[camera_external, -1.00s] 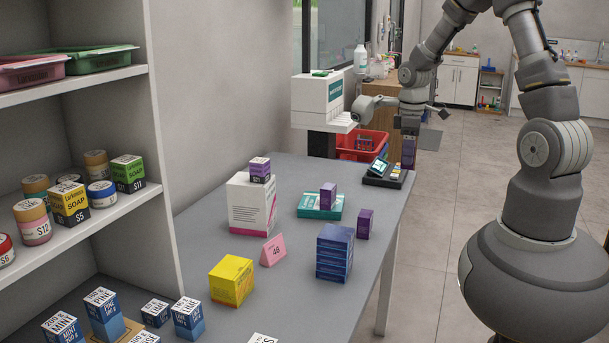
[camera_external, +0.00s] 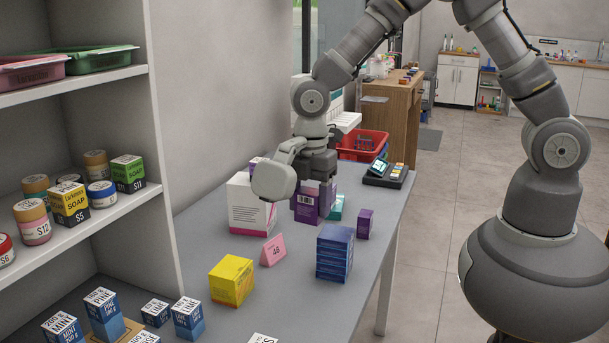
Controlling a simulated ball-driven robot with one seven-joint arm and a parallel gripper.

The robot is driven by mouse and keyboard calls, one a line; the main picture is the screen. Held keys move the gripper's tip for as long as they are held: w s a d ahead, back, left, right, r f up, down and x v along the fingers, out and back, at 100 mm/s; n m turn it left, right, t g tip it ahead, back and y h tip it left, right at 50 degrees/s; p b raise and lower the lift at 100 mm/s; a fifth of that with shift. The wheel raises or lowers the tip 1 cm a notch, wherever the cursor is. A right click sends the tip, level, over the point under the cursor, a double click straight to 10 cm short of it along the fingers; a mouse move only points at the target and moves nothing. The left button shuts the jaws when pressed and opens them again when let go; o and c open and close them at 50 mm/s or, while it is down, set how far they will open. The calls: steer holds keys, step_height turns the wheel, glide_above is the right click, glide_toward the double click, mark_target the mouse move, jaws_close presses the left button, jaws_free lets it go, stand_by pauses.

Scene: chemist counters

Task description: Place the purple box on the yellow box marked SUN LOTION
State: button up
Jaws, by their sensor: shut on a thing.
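My gripper (camera_external: 313,170) points down over the back half of the counter, shut on a purple box (camera_external: 306,209) with a pale barcode label. The held box hangs upright in front of the teal box (camera_external: 337,208); I cannot tell its exact height. The yellow box (camera_external: 231,281) lies nearer the camera, left of and in front of the held box. Its top is bare, and its lettering is too small to read.
A pink card (camera_external: 273,250) and a blue stack (camera_external: 334,254) stand near the yellow box.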

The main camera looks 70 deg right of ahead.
steer(key=a+n, duration=0.1)
steer(key=a, duration=0.2)
steer(key=b, duration=0.3)
glide_above(231, 267)
steer(key=s, duration=0.1)
steer(key=f, duration=0.6)
steer(key=shift+s+d+f, duration=0.1)
steer(key=shift+d+f, duration=0.2)
steer(key=shift+f, duration=0.05)
steer(key=shift+w+a, duration=0.25)
steer(key=shift+w, duration=0.5)
step_height(231, 267, down, 4)
steer(key=shift+r+b, duration=0.2)
steer(key=shift+b, duration=0.45)
steer(key=shift+r, duration=0.15)
